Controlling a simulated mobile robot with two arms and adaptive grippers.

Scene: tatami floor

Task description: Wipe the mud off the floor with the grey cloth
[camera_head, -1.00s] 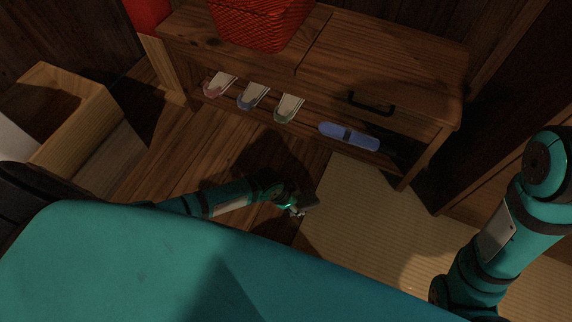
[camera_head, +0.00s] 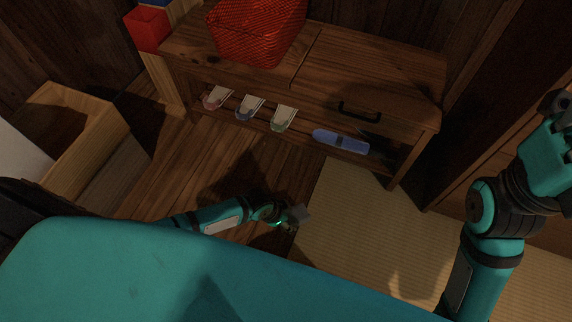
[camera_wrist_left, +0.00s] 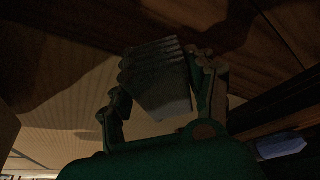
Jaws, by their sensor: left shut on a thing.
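My left gripper (camera_head: 287,214) is shut on the grey cloth (camera_head: 302,214), low over the wood floor beside the tatami edge. In the left wrist view the folded cloth (camera_wrist_left: 160,85) sits between the two fingers of my left gripper (camera_wrist_left: 160,92). I cannot tell whether it touches the floor. A dark patch (camera_head: 232,182) lies on the wood floor near the gripper; I cannot tell mud from shadow there. A dark, curved-edged patch (camera_wrist_left: 50,65) also shows in the left wrist view.
A wooden bench (camera_head: 375,75) stands ahead, with a red basket (camera_head: 255,30) on top and slippers (camera_head: 250,107) and a blue object (camera_head: 340,141) on its lower shelf. A wooden box (camera_head: 85,120) is at left. Pale tatami (camera_head: 350,215) lies open to the right.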

